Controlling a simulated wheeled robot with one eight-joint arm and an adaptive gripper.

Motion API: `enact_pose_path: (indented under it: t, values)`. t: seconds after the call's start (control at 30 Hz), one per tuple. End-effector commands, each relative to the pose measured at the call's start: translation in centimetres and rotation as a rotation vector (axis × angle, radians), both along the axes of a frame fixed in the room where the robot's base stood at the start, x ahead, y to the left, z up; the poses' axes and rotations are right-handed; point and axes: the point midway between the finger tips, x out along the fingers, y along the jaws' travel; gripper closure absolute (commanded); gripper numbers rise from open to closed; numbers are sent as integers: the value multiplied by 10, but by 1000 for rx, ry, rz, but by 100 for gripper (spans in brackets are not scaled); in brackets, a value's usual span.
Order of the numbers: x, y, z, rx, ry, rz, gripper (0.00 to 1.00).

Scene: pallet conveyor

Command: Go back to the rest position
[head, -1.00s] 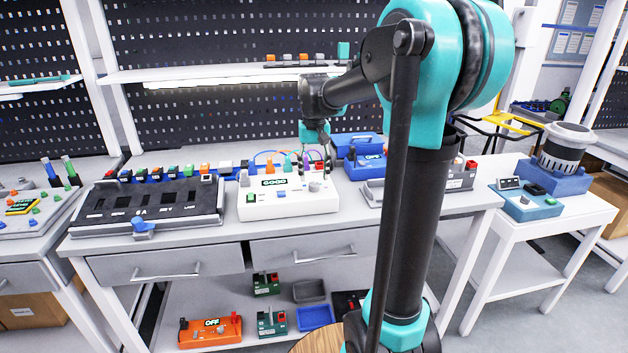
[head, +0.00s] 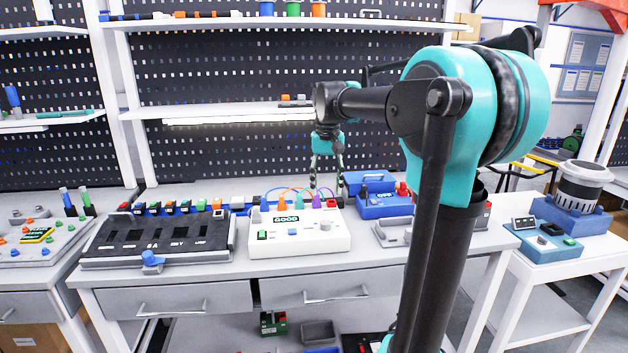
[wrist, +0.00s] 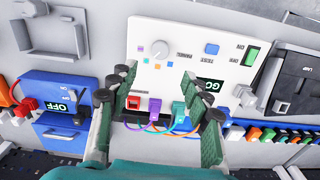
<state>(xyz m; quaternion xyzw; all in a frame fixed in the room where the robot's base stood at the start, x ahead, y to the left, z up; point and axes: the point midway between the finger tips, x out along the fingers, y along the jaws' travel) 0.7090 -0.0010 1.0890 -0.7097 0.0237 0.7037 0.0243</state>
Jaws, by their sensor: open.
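My gripper (head: 327,167) hangs pointing down above the back edge of the workbench in the head view, just behind a white tester box (head: 300,234). In the wrist view my gripper (wrist: 160,105) has its fingers spread apart with nothing between them. The white box (wrist: 190,35) shows there beyond the fingers, with a "GOOD" display, a grey knob and coloured plugs with cables at one edge. The fingertips overlap the box in that view, but the head view shows them above it. My arm covers part of the bench's right side.
A black fuse panel (head: 160,242) lies left of the white box. A blue box (head: 388,204) marked OFF stands close behind and right of it. A shelf (head: 230,112) runs behind the gripper. A side table (head: 550,262) with devices stands at right.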

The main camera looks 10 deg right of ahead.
Motion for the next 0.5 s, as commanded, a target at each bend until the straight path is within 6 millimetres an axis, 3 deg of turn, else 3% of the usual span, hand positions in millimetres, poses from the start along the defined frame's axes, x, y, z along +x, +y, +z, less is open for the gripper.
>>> enact_pose_path:
  t: [0.17, 0.4, 0.5]
  values:
    - [-32, -10, -54, 4, -67, 10, 51]
    - [-120, -29, -167, 4, -220, 37, 51]
    - [-158, -34, -206, 0, -276, 48, 51]
